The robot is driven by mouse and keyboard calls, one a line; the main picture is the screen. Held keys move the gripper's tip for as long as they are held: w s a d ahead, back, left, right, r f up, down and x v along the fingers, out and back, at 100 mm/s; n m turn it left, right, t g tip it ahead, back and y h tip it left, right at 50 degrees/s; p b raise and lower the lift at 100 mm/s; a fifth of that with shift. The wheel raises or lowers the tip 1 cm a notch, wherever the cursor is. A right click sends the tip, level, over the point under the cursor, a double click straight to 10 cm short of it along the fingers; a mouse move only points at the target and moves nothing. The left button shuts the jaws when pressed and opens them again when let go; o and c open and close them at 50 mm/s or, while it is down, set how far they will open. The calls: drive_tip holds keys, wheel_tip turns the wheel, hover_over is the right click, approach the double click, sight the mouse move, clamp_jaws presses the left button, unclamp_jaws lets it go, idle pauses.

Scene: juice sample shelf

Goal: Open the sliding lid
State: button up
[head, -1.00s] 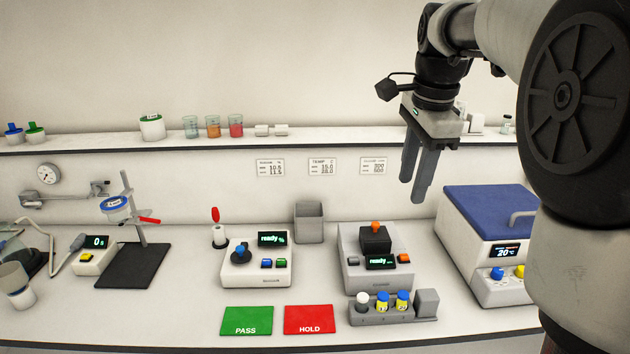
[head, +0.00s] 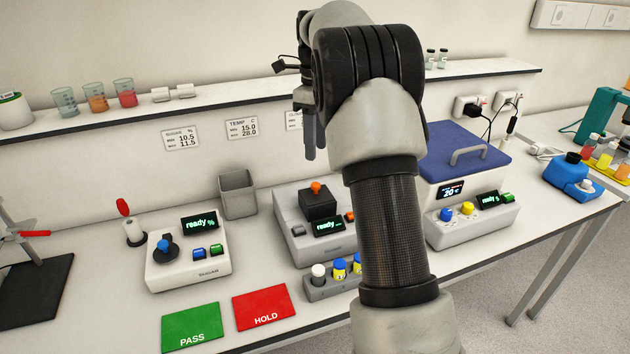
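The bath with a blue lid (head: 452,150) stands right of centre in the head view. The lid has a grey loop handle (head: 468,156) on top and looks closed over the white body, whose display reads 20 °C. My gripper (head: 313,145) hangs fingers down, left of the bath and above the bench, apart from the lid. It holds nothing that I can see. Its fingers are partly hidden behind my arm but stood apart in the earlier view. My arm also covers the left edge of the bath.
A grey instrument with an orange-knobbed black cover (head: 319,203) stands below my gripper. A vial rack (head: 322,288) is in front of it, partly hidden by my arm. The shelf (head: 230,100) runs behind. A blue device (head: 573,178) stands right of the bath, with bare bench between them.

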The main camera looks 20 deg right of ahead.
sight(316, 184)
wheel_tip(316, 184, down, 10)
drive_tip(key=shift+f+b, duration=0.25)
drive_tip(key=shift+b, duration=0.1)
clamp_jaws()
